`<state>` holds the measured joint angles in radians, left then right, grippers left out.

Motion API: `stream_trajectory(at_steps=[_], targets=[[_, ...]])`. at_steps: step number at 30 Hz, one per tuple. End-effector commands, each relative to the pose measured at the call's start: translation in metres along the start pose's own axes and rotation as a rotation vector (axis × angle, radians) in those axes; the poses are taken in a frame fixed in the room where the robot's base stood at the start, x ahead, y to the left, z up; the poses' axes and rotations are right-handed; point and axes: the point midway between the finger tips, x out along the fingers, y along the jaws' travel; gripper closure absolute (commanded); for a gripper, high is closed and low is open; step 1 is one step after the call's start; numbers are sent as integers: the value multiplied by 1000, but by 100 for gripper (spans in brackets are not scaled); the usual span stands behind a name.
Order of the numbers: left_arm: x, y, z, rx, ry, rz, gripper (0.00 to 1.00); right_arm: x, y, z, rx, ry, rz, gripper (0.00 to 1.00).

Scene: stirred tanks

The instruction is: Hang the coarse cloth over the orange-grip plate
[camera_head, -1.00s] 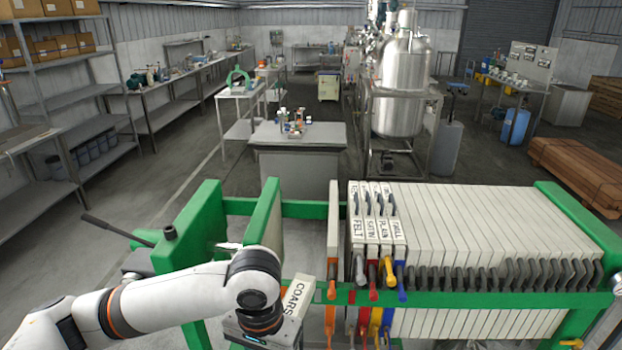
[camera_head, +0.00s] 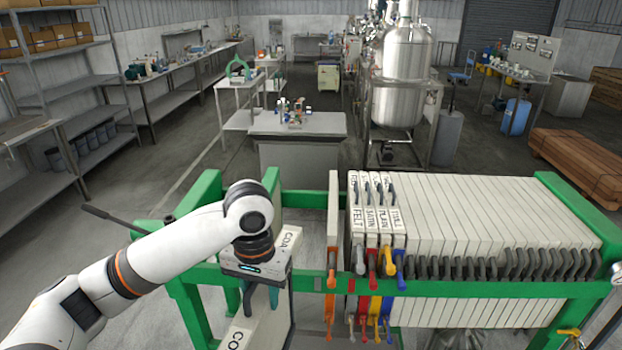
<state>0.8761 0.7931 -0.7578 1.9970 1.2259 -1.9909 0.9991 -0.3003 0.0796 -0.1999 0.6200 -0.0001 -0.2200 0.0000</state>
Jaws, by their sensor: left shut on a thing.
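My left gripper (camera_head: 261,296) is shut on the coarse cloth (camera_head: 265,325), a white piece with the letters "COA" showing beside the wrist and "CO" lower down. The gripper holds it in the gap of the press, left of the orange-grip plate (camera_head: 333,225). That plate stands upright and apart from the others, with an orange handle at its front end. A gap shows between cloth and plate. My left wrist hides part of the cloth. My right gripper is not in view.
Right of the orange-grip plate stand plates with cloths labelled felt (camera_head: 357,220), satin, plain and twill, with white, red, yellow and blue grips. A long pale plate stack (camera_head: 480,220) follows. The green front rail (camera_head: 450,289) runs along the press.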

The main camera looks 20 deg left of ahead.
Motion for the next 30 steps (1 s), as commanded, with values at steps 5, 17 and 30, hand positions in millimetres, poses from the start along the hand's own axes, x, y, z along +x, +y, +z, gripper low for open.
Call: stream_trajectory(at_steps=[5,17,30], targets=[[-17,16,33,-32,-2,-1,100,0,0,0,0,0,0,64],[-65,63,124,-113,-2,-2,100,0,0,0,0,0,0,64],[-94,93,184,-164,0,-2,100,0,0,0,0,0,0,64]])
